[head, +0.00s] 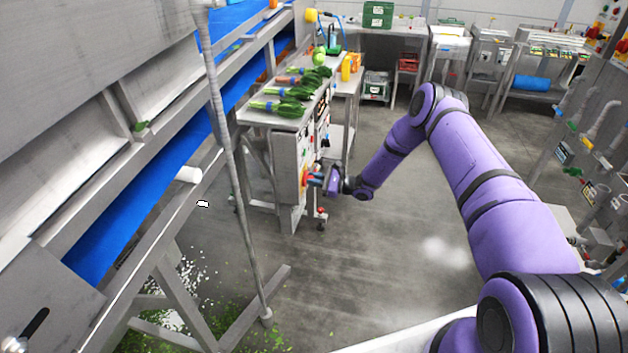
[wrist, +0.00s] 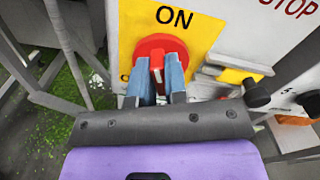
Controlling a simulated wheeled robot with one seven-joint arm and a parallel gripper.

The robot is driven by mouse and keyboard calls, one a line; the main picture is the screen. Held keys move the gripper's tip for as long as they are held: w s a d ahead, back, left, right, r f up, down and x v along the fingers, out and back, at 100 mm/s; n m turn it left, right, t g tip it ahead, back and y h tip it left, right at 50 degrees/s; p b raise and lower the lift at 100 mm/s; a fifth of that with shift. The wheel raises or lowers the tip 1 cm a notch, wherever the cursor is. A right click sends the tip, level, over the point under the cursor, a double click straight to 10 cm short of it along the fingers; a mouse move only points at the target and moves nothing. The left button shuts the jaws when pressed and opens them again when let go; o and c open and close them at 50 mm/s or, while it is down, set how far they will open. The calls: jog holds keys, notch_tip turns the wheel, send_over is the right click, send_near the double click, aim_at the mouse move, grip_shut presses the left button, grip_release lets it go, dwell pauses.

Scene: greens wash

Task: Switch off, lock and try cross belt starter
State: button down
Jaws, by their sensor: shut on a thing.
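A red rotary switch handle (wrist: 157,60) sits on a yellow plate (wrist: 195,27) marked ON in the wrist view. My gripper (wrist: 160,80) is shut on the red handle, with its blue-grey fingers on either side of the grip. The grip's bar points up toward the word ON. In the head view my gripper (head: 316,180) reaches the front of the grey starter cabinet (head: 285,160), where the yellow plate shows small. Part of the lettering below the handle is hidden by the fingers. I cannot make out a padlock.
Leafy bunches (head: 280,107) lie on the steel table (head: 262,118) above the cabinet. A blue conveyor belt (head: 150,190) and its steel frame run along the left. A black knob (wrist: 257,93) juts out right of the switch. The floor (head: 370,260) right of the cabinet is clear.

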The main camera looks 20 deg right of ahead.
jog(key=n, duration=1.3)
jog(key=shift+s+f, duration=0.1)
jog(key=shift+f, duration=0.15)
dwell(0.4)
jog(key=c, duration=1.1)
grip_release()
jog(key=shift+c, duration=0.2)
jog(key=v, duration=1.1)
